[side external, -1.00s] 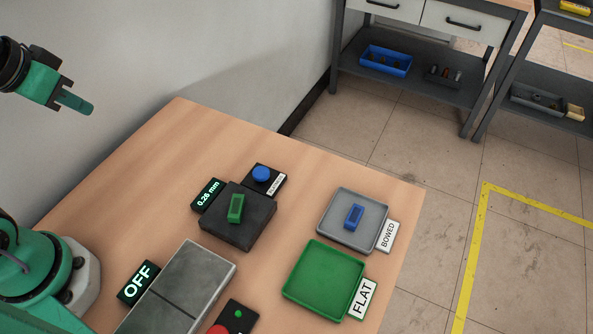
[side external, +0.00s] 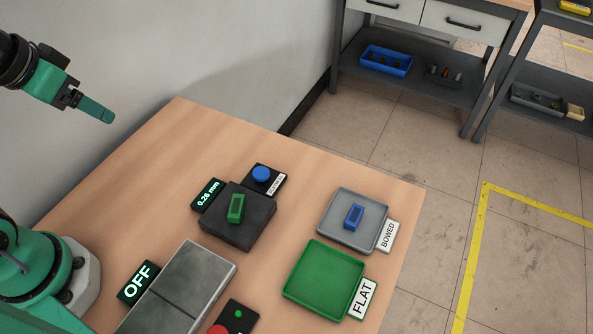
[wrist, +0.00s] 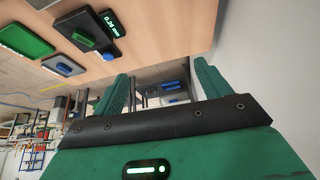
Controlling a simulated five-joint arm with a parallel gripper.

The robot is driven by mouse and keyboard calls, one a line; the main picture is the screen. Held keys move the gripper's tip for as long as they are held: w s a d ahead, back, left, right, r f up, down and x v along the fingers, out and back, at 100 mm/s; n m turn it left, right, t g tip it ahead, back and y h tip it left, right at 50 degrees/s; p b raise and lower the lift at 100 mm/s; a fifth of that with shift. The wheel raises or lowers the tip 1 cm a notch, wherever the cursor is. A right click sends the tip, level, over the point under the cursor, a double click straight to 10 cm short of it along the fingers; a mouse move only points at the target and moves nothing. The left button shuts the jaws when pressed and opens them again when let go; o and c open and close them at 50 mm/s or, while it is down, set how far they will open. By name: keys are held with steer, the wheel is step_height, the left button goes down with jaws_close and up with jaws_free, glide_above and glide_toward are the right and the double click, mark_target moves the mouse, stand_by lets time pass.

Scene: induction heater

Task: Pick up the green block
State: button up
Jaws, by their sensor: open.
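The green block (side external: 236,208) is a small rectangular piece with a recess in its top. It lies on a dark square block (side external: 226,232) on the table. In the wrist view the green block (wrist: 83,39) shows at the upper left on the dark block. My gripper (side external: 110,117) is at the upper left of the side view, high above the table and well apart from the green block. In the wrist view my gripper (wrist: 160,84) has its two teal fingers spread with nothing between them.
A grey tray labelled BOWED (side external: 332,233) holds a blue block (side external: 354,216). An empty green tray labelled FLAT (side external: 323,272) is in front. A blue button (side external: 261,173), a 0.26 mm display (side external: 208,194), a grey plate (side external: 190,285) and an OFF display (side external: 138,283) are also on the table.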

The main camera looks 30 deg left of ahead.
steer(key=w+d+f+m+g, duration=0.2)
steer(key=w+d+m, duration=0.1)
steer(key=d, duration=0.2)
steer(key=w+d+f+m+g, duration=0.1)
steer(key=w+d+f+m, duration=0.2)
steer(key=d+m, duration=0.15)
steer(key=m+g, duration=0.2)
steer(key=m, duration=0.3)
glide_toward(236, 205)
steer(key=shift+w+a, duration=0.15)
steer(key=shift+a, duration=0.25)
steer(key=shift+d+f+m, duration=0.25)
steer(key=shift+d+f, duration=0.3)
steer(key=shift+f, duration=3.8)
steer(key=c, duration=1.3)
steer(key=shift+r, duration=0.1)
